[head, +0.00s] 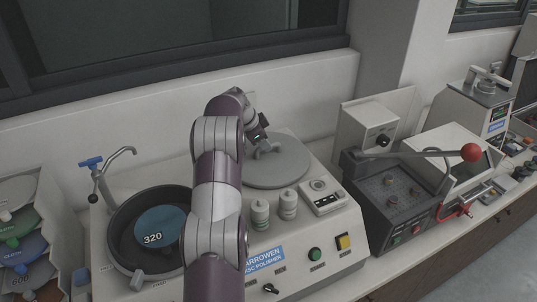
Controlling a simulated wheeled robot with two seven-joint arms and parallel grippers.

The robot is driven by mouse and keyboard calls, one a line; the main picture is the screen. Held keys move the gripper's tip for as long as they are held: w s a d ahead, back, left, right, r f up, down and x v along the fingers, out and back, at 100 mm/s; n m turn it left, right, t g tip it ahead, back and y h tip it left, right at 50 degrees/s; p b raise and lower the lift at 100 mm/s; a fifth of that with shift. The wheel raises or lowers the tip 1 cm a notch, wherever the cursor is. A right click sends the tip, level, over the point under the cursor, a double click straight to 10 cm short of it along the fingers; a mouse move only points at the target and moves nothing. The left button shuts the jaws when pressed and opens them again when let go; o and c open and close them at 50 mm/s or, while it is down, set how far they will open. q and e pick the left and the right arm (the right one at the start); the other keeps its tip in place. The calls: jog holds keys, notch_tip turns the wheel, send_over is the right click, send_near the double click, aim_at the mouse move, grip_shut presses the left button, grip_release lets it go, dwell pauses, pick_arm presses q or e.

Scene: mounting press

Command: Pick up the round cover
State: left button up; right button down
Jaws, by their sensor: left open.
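The round cover (283,173) is a flat grey disc with a raised handle in its middle. It lies on the right side of the disc polisher (331,225). My left arm reaches up from the bottom of the head view and bends over toward the cover. My left gripper (265,148) is open, right at the cover's handle. The arm and gripper hide part of the handle and the cover's left edge, so I cannot tell whether the fingers touch it. My right gripper is not in view.
An open black bowl (125,245) with a blue 320 disc sits on the polisher's left side, beside a tap (118,160). Two white bottles (288,204) stand in front of the cover. A dark machine with a red-knobbed lever (471,152) is at right. A wall rises behind.

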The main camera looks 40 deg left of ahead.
pick_arm(q)
jog(key=p+x, duration=0.1)
jog(key=x, duration=0.2)
jog(key=shift+w+d+r, duration=0.1)
jog(key=shift+f, duration=0.3)
grip_shut()
dwell(1.0)
